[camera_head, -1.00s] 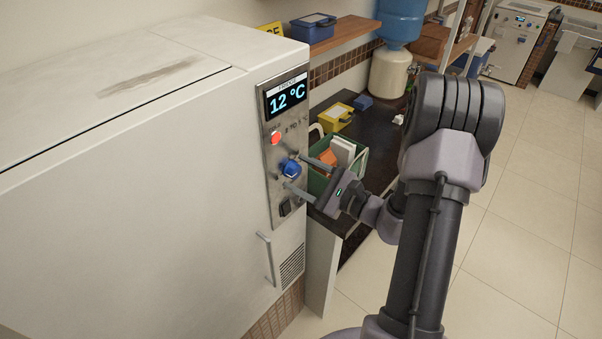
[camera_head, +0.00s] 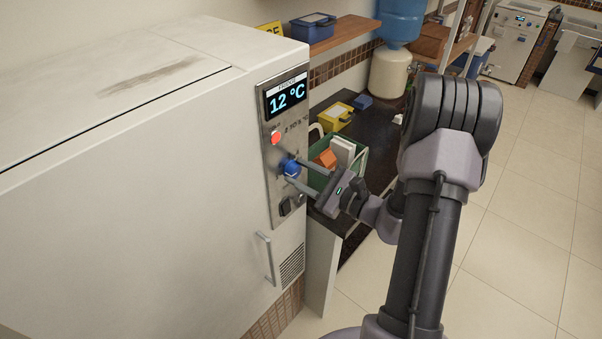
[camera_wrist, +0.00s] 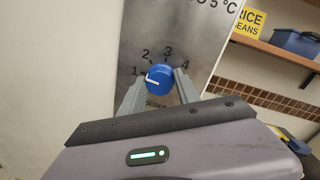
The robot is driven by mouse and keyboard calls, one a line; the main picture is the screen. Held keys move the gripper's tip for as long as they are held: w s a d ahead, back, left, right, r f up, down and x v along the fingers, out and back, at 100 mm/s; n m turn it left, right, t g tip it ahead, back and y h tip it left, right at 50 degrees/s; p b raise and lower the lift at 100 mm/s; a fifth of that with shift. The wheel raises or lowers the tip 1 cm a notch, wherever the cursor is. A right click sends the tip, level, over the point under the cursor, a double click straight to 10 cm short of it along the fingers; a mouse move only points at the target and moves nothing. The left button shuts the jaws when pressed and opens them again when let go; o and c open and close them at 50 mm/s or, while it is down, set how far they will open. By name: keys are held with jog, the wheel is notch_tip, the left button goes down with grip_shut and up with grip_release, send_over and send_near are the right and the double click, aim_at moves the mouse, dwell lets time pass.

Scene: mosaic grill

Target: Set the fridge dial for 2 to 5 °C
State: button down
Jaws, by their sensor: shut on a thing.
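The fridge (camera_head: 120,190) is a large white cabinet at the left, with a metal control panel (camera_head: 275,202) on its right end. Its display (camera_head: 287,97) reads 12 °C. The blue dial (camera_head: 291,168) sits on the panel below a red light. In the wrist view the dial (camera_wrist: 159,77) has numbers 1 to 4 around it, and its white mark points left, close to 1. My gripper (camera_head: 292,172) is shut on the dial, with one finger on either side of it. It also shows in the wrist view (camera_wrist: 159,90).
A black knob (camera_head: 287,207) is lower on the panel, and a door handle (camera_head: 266,258) sits beneath. A green box (camera_head: 356,175) with items stands on the dark counter behind my gripper. A shelf (camera_head: 345,33) hangs above. Open tiled floor lies to the right.

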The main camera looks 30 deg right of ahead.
jog(key=m, duration=0.4)
jog(key=shift+p, duration=0.35)
jog(key=m+t+p, duration=0.1)
jog(key=m, duration=0.4)
jog(key=m+p, duration=0.2)
jog(key=m, duration=0.2)
jog(key=m+h+p, duration=0.1)
jog(key=m+p, duration=0.1)
jog(key=m, duration=0.3)
jog(key=shift+p, duration=0.4)
jog(key=m+p, duration=0.3)
jog(key=m, duration=0.2)
jog(key=shift+f+h, duration=0.1)
jog(key=shift+h, duration=0.3)
jog(key=m+p, duration=0.2)
jog(key=m, duration=0.2)
jog(key=shift+m+h+p, duration=0.3)
jog(key=shift+m, duration=0.1)
jog(key=m+p, duration=0.2)
jog(key=m, duration=0.2)
jog(key=shift+f+m, duration=0.1)
jog(key=shift+m, duration=0.2)
jog(key=shift+a+m+h+p, duration=0.1)
jog(key=shift+m+h+p, duration=0.2)
jog(key=shift+m+p, duration=1.2)
jog(key=shift+f+m+b, duration=0.1)
jog(key=shift+m+b, duration=0.35)
jog(key=shift+m, duration=0.35)
